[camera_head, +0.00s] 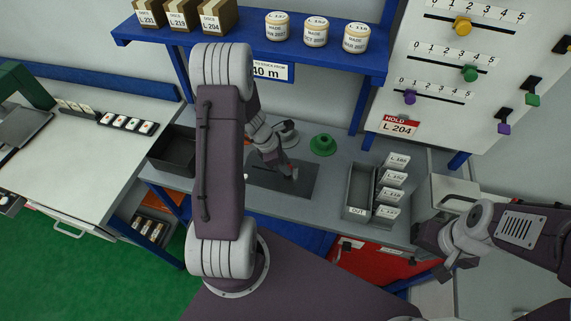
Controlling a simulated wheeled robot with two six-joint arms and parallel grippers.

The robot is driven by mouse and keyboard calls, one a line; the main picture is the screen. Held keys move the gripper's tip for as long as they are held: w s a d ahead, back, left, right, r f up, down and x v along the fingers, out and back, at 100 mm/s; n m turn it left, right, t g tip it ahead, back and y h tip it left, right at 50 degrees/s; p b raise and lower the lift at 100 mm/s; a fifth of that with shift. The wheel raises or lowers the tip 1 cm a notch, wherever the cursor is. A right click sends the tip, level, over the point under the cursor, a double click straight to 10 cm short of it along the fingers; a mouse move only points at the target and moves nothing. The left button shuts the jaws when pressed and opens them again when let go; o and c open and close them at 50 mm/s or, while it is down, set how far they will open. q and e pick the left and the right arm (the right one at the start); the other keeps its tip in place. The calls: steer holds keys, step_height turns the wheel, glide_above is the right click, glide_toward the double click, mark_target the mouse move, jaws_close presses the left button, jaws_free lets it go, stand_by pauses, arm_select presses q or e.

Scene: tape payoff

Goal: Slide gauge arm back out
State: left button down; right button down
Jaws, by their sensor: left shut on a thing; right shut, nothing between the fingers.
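My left gripper (288,172) is low over a dark plate (305,187) on the grey bench. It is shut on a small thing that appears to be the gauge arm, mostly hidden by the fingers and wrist. A grey round part (287,131) stands just behind it, partly covered by my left arm. My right gripper (441,272) is shut and empty at the lower right, in front of the bench edge.
A dark tray (358,190) with several labelled cards stands right of the plate. A blue shelf (270,55) with boxes and jars hangs above. A white slider board (440,75) is at upper right, and an open black bin (172,150) at left.

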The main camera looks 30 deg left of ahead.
arm_select(q)
steer(key=p, duration=0.3)
glide_above(254, 168)
steer(key=shift+w+d+r, duration=0.15)
steer(key=shift+d, duration=0.05)
steer(key=shift+a, duration=0.25)
steer(key=shift+d, duration=0.15)
steer(key=c, duration=1.1)
jaws_free()
steer(key=shift+c, duration=0.2)
steer(key=shift+a, duration=0.2)
steer(key=shift+r, duration=0.1)
steer(key=v, duration=0.8)
steer(key=shift+s+r+b, duration=0.25)
steer(key=shift+r+b, duration=0.05)
steer(key=shift+b, duration=0.15)
steer(key=shift+a, duration=0.15)
